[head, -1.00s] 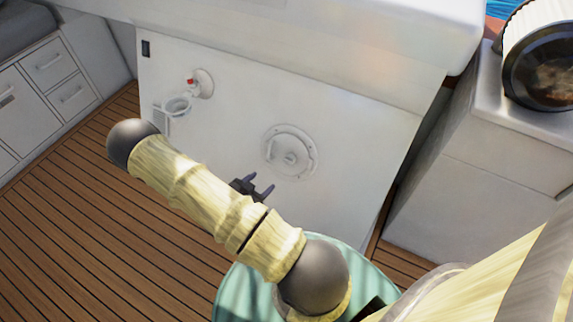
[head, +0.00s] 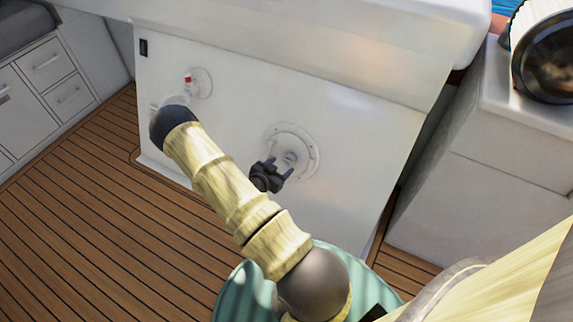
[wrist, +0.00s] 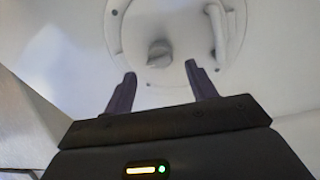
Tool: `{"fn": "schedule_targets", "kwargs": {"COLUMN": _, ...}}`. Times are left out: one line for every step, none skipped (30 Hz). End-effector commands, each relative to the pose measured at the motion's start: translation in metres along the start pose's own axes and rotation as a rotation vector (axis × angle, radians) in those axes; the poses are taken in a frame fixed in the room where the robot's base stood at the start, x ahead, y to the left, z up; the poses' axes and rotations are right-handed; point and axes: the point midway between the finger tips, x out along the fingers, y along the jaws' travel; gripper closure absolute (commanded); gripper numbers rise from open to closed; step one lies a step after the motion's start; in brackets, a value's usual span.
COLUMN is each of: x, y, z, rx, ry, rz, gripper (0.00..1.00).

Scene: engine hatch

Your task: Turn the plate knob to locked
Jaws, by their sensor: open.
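The round white plate (head: 308,140) is on the white panel, with its knob (head: 290,157) at the centre. In the wrist view the plate (wrist: 122,25) fills the upper middle, and the knob (wrist: 159,53) shows as a small grey-white stub. My gripper (head: 278,167) is just in front of the plate's lower left in the head view. In the wrist view my gripper (wrist: 158,78) is open and empty, its two dark fingers apart below the knob. The knob appears between and beyond the fingertips; no contact is visible. My gripper's body is partly hidden behind my arm in the head view.
A white curved handle (wrist: 217,33) stands at the plate's right in the wrist view. A fitting with a red part (head: 188,80) is on the panel, upper left of the plate. A counter (head: 300,35) overhangs the panel. Wooden floor (head: 90,215) is clear at left.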

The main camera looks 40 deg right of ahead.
Motion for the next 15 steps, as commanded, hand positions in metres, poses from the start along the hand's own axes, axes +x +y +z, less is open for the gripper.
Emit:
{"fn": "schedule_targets", "kwargs": {"x": 0.011, "y": 0.0, "z": 0.003, "rx": 0.002, "ry": 0.002, "rz": 0.001, "gripper": 0.43}}
{"fn": "schedule_targets", "kwargs": {"x": 0.017, "y": 0.001, "z": 0.003, "rx": 0.002, "ry": 0.002, "rz": 0.001, "gripper": 0.43}}
{"fn": "schedule_targets", "kwargs": {"x": 0.023, "y": 0.001, "z": 0.003, "rx": 0.001, "ry": 0.002, "rz": 0.001, "gripper": 0.43}}
{"fn": "schedule_targets", "kwargs": {"x": 0.028, "y": 0.0, "z": 0.003, "rx": 0.001, "ry": 0.001, "rz": 0.0, "gripper": 0.43}}
{"fn": "schedule_targets", "kwargs": {"x": 0.032, "y": 0.0, "z": 0.003, "rx": 0.001, "ry": 0.001, "rz": 0.0, "gripper": 0.43}}
{"fn": "schedule_targets", "kwargs": {"x": 0.037, "y": 0.001, "z": 0.002, "rx": 0.001, "ry": 0.001, "rz": 0.001, "gripper": 0.43}}
{"fn": "schedule_targets", "kwargs": {"x": 0.04, "y": 0.0, "z": 0.002, "rx": 0.001, "ry": 0.001, "rz": 0.0, "gripper": 0.43}}
{"fn": "schedule_targets", "kwargs": {"x": 0.043, "y": 0.0, "z": 0.002, "rx": 0.0, "ry": 0.001, "rz": 0.0, "gripper": 0.43}}
{"fn": "schedule_targets", "kwargs": {"x": 0.046, "y": -0.001, "z": 0.001, "rx": 0.0, "ry": 0.0, "rz": -0.001, "gripper": 0.43}}
{"fn": "schedule_targets", "kwargs": {"x": 0.047, "y": -0.001, "z": 0.001, "rx": 0.0, "ry": 0.0, "rz": -0.002, "gripper": 0.43}}
{"fn": "schedule_targets", "kwargs": {"x": 0.048, "y": 0.0, "z": 0.001, "rx": 0.0, "ry": 0.0, "rz": -0.001, "gripper": 0.43}}
{"fn": "schedule_targets", "kwargs": {"x": 0.049, "y": 0.0, "z": 0.0, "rx": 0.0, "ry": 0.0, "rz": -0.001, "gripper": 0.43}}
{"fn": "schedule_targets", "kwargs": {"x": 0.049, "y": 0.0, "z": 0.0, "rx": 0.0, "ry": 0.0, "rz": -0.001, "gripper": 0.43}}
{"fn": "schedule_targets", "kwargs": {"x": 0.049, "y": 0.0, "z": 0.0, "rx": 0.0, "ry": 0.0, "rz": -0.001, "gripper": 0.43}}
{"fn": "schedule_targets", "kwargs": {"x": 0.049, "y": -0.001, "z": 0.0, "rx": 0.0, "ry": 0.0, "rz": -0.001, "gripper": 0.43}}
